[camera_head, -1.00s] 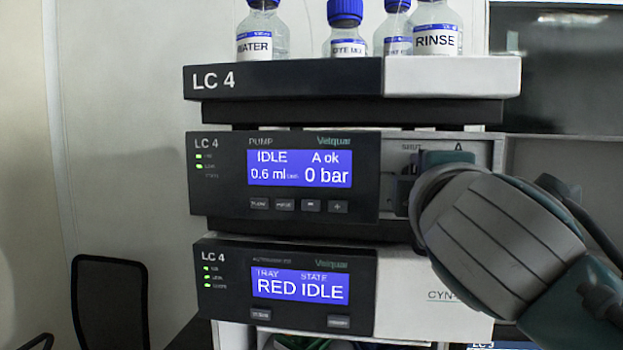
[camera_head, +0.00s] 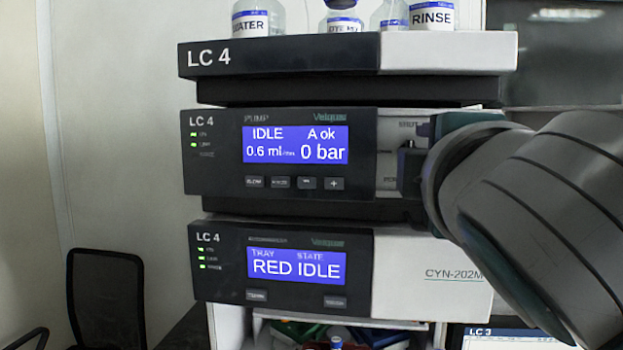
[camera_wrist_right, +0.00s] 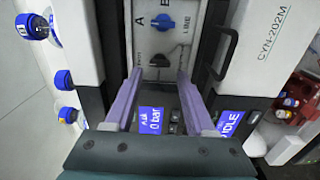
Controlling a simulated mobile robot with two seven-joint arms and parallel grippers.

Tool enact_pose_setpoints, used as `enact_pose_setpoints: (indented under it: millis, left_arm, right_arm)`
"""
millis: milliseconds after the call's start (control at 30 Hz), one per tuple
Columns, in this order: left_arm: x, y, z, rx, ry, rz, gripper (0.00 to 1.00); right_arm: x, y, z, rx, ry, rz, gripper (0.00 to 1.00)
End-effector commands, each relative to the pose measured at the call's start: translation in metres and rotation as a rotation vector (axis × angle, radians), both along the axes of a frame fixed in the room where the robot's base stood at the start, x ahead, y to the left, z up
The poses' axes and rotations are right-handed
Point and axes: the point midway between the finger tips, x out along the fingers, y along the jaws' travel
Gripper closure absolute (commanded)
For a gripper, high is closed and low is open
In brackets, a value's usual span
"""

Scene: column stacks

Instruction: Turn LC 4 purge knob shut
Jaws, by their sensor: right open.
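The LC 4 pump (camera_head: 280,152) is the upper instrument in the head view; its blue display reads IDLE, A ok, 0.6 ml and 0 bar. Its right-hand panel is mostly hidden behind my right arm. In the right wrist view a black knob (camera_wrist_right: 160,60), which looks like the purge knob, sits on the pale panel. My right gripper (camera_wrist_right: 159,74) is open, its two purple fingers pointing at the panel. The knob lies between and just beyond the fingertips; I see no contact. The exact knob angle is unclear. My left gripper is not in view.
A blue knob (camera_wrist_right: 163,22) sits between the letters A and B on the same panel. A dark handle-like part (camera_wrist_right: 224,58) is right of the fingers. The autosampler (camera_head: 290,268) is below the pump, and a bottle tray (camera_head: 290,58) is above it.

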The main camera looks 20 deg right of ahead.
Motion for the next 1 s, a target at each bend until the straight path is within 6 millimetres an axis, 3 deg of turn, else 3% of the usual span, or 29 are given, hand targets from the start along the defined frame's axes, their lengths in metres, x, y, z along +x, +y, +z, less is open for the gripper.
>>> enact_pose_setpoints:
  millis: [100, 300, 667, 767, 867, 1000]
  left_arm:
    - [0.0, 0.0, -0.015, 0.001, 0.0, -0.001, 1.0]
    - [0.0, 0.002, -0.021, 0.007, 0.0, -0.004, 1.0]
    - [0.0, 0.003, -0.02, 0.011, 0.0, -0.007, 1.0]
    - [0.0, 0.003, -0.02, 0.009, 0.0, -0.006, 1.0]
    - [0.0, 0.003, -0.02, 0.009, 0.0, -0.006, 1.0]
    - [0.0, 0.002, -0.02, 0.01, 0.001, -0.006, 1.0]
  right_arm:
    - [-0.02, 0.012, -0.005, 0.005, -0.002, 0.002, 0.45]
    - [-0.037, 0.023, -0.001, 0.001, -0.001, 0.0, 0.45]
    - [-0.039, 0.024, -0.003, 0.009, 0.006, 0.0, 0.45]
    - [-0.04, 0.023, -0.026, 0.094, 0.048, 0.017, 0.45]
    - [-0.049, 0.024, -0.08, 0.303, 0.147, 0.029, 0.45]
    - [-0.09, 0.035, -0.176, 0.72, 0.342, -0.034, 0.45]
